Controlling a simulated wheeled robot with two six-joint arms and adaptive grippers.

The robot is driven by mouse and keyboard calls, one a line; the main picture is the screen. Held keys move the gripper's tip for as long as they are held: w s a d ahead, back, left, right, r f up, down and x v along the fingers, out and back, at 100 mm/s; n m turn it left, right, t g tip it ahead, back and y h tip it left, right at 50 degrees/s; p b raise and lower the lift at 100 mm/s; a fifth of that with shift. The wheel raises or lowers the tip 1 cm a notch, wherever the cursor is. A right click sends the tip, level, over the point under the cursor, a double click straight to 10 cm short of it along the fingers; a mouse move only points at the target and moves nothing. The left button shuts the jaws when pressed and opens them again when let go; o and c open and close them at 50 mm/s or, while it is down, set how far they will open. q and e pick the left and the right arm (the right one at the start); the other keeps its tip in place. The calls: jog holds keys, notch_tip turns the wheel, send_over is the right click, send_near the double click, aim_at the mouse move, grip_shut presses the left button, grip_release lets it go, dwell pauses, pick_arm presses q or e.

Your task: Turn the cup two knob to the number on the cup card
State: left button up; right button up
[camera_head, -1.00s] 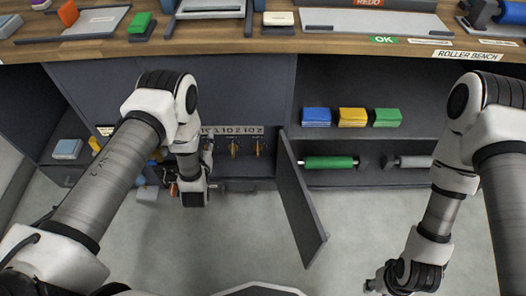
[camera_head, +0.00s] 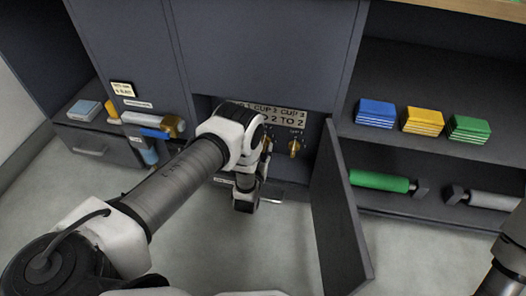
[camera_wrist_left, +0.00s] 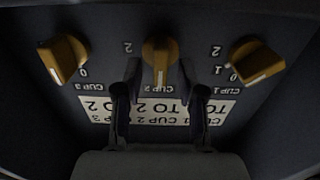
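The cup two knob (camera_wrist_left: 160,55) is the middle one of three brass knobs in the left wrist view, which is upside down. Its white mark points toward the bottom of that picture, at the CUP 2 label. My left gripper (camera_wrist_left: 159,82) is open, with one finger on each side of this knob and gaps showing; I cannot tell if either touches. The cup card (camera_head: 279,116) reads TO 2 under CUP 2 and CUP 3; the CUP 1 part is partly hidden. It also shows in the left wrist view (camera_wrist_left: 165,107). My right gripper is out of view.
The cup one knob (camera_wrist_left: 256,62) and cup three knob (camera_wrist_left: 64,58) flank the middle one closely. An open cabinet door (camera_head: 338,215) stands right of the recess. Shelves hold coloured blocks (camera_head: 422,120) and a green roller (camera_head: 379,181). Open floor lies in front.

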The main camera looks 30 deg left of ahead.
pick_arm(q)
jog(key=shift+w+a, duration=0.1)
jog(key=shift+w, duration=0.3)
grip_shut()
jog(key=shift+r+m, duration=0.1)
jog(key=shift+m, duration=0.2)
jog(key=m+p, duration=0.1)
jog(key=m, duration=0.7)
jog(key=shift+d+p, duration=0.35)
jog(key=m, duration=0.4)
jog(key=shift+d+f, duration=0.1)
jog(key=shift+f, duration=0.25)
jog(key=shift+f+m, duration=0.15)
jog(key=shift+m, duration=1.25)
jog(key=shift+f+m, duration=0.1)
jog(key=shift+m, duration=1.3)
